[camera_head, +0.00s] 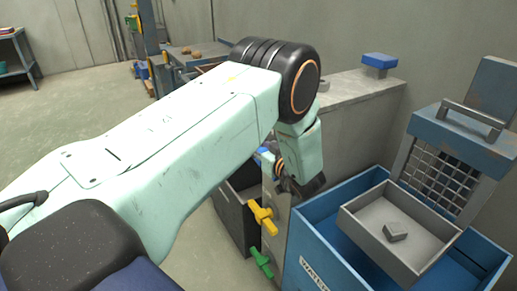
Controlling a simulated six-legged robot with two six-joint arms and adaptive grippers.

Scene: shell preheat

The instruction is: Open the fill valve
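A yellow valve handle (263,217) and, lower down, a green valve handle (261,262) stick out from the side of a narrow grey panel (276,240). The frame does not tell which one is the fill valve. My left arm crosses the view from the left and bends down at its dark elbow. My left gripper (300,187) is a dark shape at the top of the panel, above and right of the yellow handle and apart from it. Its fingers are small and partly hidden by my arm, so their opening is unclear. My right gripper is out of view.
A blue tank (330,262) marked "WATER" stands right of the panel, with a grey tray (360,232) holding a small block (397,232). Behind are a blue frame with mesh (440,178) and a concrete wall (352,110) with a blue cap (379,61).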

